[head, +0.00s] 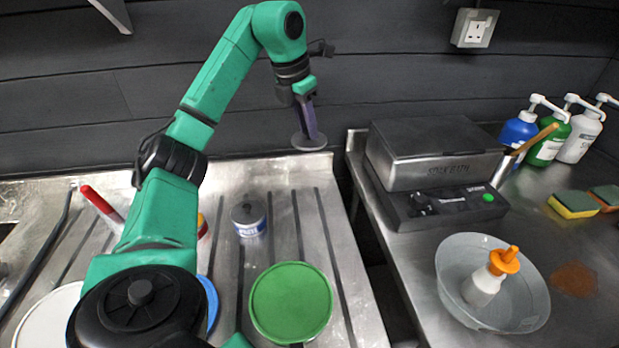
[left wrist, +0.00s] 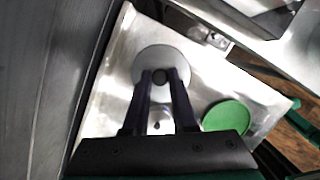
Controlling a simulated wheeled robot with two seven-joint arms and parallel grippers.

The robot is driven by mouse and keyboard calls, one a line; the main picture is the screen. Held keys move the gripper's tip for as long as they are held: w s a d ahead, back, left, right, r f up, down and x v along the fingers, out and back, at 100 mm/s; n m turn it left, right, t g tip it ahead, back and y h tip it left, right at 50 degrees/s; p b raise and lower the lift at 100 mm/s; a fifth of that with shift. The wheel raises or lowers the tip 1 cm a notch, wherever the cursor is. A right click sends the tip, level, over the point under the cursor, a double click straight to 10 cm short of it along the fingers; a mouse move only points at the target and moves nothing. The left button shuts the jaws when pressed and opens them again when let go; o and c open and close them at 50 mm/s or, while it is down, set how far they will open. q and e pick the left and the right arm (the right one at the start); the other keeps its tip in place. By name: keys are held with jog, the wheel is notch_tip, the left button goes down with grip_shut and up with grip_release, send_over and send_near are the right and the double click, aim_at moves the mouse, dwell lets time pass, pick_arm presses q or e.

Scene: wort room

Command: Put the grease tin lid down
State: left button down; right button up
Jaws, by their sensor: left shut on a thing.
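My left gripper (head: 308,128) is shut on a round grey lid (head: 309,143), which I take to be the grease tin lid. It holds the lid up near the dark wall, above the back right part of the steel draining board (head: 335,225). In the left wrist view the fingers (left wrist: 160,78) close on the lid's small dark knob, and the pale disc (left wrist: 161,55) spreads beyond them. A small tin (head: 249,222) with a blue and white label stands on the board, apart from the lid. My right gripper is not in view.
A round green item (head: 291,302) lies at the board's front. A red-handled tool (head: 101,204) is at left. Right of a gap stand a lidded metal bath (head: 435,155) and a bowl (head: 452,255) holding an orange-capped bottle (head: 484,286). The board's right back is clear.

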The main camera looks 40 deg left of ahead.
pick_arm(q)
jog(key=f+b, duration=0.1)
jog(key=f, duration=0.5)
jog(key=f+b, duration=0.1)
jog(key=f, duration=0.4)
jog(key=f+b, duration=0.1)
jog(key=f, duration=0.5)
jog(key=shift+s+d+f+b, duration=0.25)
jog(key=shift+s+f+b, duration=0.05)
jog(key=shift+f+b, duration=0.05)
jog(key=shift+f, duration=0.35)
jog(key=shift+w, duration=0.1)
jog(key=c, duration=0.7)
grip_release()
jog(key=shift+f, duration=0.1)
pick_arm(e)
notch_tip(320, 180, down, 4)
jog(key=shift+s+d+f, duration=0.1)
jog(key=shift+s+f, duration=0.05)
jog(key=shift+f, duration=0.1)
pick_arm(q)
jog(key=shift+r, duration=0.3)
jog(key=p+v, duration=0.1)
jog(key=v, duration=1)
jog(key=shift+r, duration=0.35)
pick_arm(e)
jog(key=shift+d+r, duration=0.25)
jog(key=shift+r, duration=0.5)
